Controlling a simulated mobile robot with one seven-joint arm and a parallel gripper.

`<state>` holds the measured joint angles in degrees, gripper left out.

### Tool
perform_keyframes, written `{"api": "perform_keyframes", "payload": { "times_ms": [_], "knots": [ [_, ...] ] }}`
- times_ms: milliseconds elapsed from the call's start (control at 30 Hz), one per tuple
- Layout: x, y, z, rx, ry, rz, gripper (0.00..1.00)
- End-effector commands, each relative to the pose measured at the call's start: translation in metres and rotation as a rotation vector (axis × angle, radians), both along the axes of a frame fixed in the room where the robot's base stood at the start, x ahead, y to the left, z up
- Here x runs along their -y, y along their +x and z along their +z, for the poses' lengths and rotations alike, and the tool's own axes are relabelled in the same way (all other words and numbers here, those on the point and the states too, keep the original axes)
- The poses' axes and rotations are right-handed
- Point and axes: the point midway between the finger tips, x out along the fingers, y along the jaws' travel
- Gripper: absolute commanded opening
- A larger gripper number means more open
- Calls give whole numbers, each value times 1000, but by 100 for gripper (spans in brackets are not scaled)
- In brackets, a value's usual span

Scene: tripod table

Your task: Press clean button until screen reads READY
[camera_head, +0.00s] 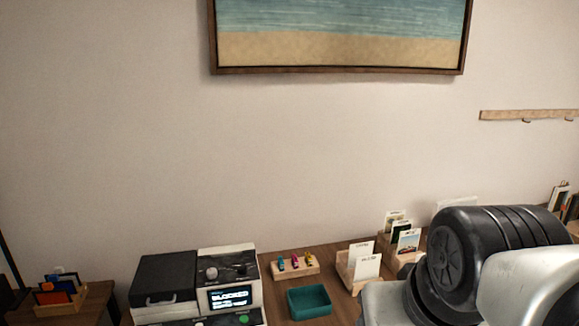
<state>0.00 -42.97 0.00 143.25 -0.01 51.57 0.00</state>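A machine (247,265) with a pale casing and a dark lidded box on its left stands on the table at the bottom left of the head view. Its small dark screen (232,298) reads "BLOCKED", with smaller lines below that I cannot read. A round green button (244,319) sits below the screen near the frame's bottom edge. A pale round knob (211,273) is above the screen. No label marks the clean button legibly. My arm fills the lower right, and my gripper is not in view.
A teal tray (309,316) and a wooden holder (296,268) with small coloured items stand right of the machine. Card holders (355,286) stand farther right, close to my arm. A wooden box (60,308) of cards is at far left.

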Motion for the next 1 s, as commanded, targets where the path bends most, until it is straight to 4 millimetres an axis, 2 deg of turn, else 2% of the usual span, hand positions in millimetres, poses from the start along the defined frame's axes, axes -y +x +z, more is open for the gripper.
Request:
{"api": "perform_keyframes", "payload": {
  "times_ms": [33, 67, 300, 1000],
  "knots": [
    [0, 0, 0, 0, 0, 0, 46],
    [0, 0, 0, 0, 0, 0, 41],
    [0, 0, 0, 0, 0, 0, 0],
    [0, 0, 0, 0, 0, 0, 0]
  ]
}}
